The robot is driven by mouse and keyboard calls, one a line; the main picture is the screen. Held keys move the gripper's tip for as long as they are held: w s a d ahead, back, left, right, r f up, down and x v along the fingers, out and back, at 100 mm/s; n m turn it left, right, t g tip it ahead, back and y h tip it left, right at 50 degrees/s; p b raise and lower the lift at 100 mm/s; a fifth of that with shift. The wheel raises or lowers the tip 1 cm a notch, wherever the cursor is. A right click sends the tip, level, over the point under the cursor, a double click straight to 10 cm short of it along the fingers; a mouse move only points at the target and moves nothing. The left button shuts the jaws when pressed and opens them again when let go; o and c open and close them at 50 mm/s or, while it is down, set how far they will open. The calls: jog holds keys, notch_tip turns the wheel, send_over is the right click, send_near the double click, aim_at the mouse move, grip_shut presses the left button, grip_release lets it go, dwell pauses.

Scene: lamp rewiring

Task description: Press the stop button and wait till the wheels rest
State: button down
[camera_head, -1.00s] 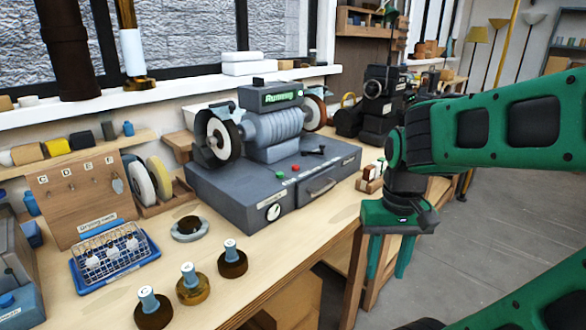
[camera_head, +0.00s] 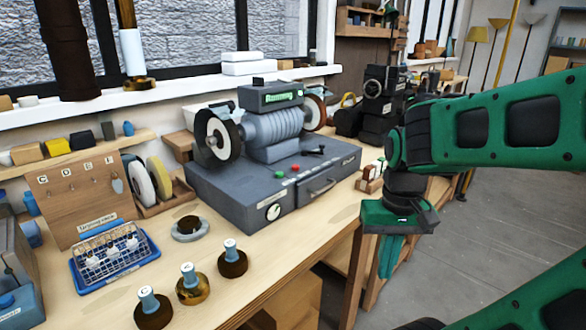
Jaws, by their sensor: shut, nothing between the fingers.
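The bench grinder (camera_head: 270,132) stands on a grey base box (camera_head: 235,190) on the workbench. Its green display (camera_head: 280,96) reads "Running". A pale wheel (camera_head: 217,135) is at its left end and a brown wheel (camera_head: 315,112) at its right end. Whether the wheels spin cannot be told from these frames.
A drawer handle (camera_head: 318,188) and a dial (camera_head: 273,212) are on the base front. A blue wire basket (camera_head: 110,255) with bulbs and several labelled round pieces (camera_head: 232,260) stand on the left part of the bench. Dark machines (camera_head: 380,105) stand behind at the right.

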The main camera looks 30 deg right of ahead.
dwell(0.9)
notch_tip(320, 180, up, 17)
jog(key=m+t+h, duration=0.1)
jog(key=m+t, duration=0.3)
jog(key=t, duration=0.5)
send_over(295, 167)
jog(key=shift+s+d, duration=0.15)
jog(key=shift+d, duration=0.05)
jog(key=shift+f, duration=0.1)
jog(key=shift+f, duration=4.4)
jog(key=shift+s+f, duration=0.1)
jog(key=shift+f, duration=0.25)
